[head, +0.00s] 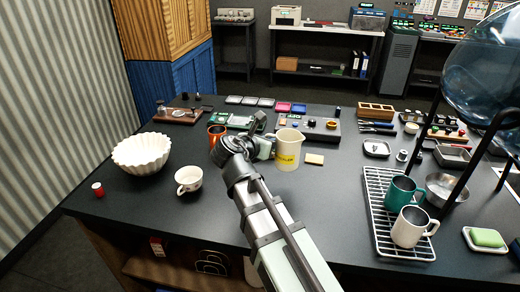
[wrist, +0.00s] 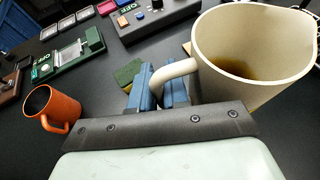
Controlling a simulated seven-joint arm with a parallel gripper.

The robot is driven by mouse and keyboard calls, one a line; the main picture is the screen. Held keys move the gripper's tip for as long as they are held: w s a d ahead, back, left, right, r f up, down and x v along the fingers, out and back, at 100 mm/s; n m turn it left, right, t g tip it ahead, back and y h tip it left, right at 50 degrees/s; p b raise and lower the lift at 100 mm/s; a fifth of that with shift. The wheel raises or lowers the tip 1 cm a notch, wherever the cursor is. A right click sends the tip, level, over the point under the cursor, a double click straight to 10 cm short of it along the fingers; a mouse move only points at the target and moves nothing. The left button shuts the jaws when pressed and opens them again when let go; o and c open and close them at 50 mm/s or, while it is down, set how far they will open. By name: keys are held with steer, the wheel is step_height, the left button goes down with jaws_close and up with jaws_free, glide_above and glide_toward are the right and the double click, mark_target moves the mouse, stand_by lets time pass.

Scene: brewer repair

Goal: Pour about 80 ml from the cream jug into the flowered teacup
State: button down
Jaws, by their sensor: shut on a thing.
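The cream jug (head: 288,149) is upright in the head view, with a yellow label low on its side. In the wrist view the jug (wrist: 225,50) shows brown liquid inside. My gripper (head: 266,148) is shut on the jug's handle; its blue fingers (wrist: 160,90) pinch the handle in the wrist view. I cannot tell whether the jug's base touches the table. The flowered teacup (head: 188,179), white with small dark marks, stands upright on the table to the left of my arm and nearer the front edge. It is not in the wrist view.
A white fluted bowl (head: 141,152) stands left of the teacup. An orange mug (head: 216,135) stands behind my gripper's left side, also in the wrist view (wrist: 52,108). A wire rack (head: 377,215) with two mugs is at right. The table between jug and rack is mostly clear.

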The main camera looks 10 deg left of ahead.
steer(key=s+a, duration=0.1)
steer(key=a, duration=1.3)
steer(key=s+a, duration=0.1)
steer(key=a, duration=1.4)
steer(key=s+a+r, duration=0.1)
steer(key=a, duration=1.3)
steer(key=shift+s+a, duration=0.15)
steer(key=shift+s, duration=0.25)
steer(key=shift+r, duration=0.15)
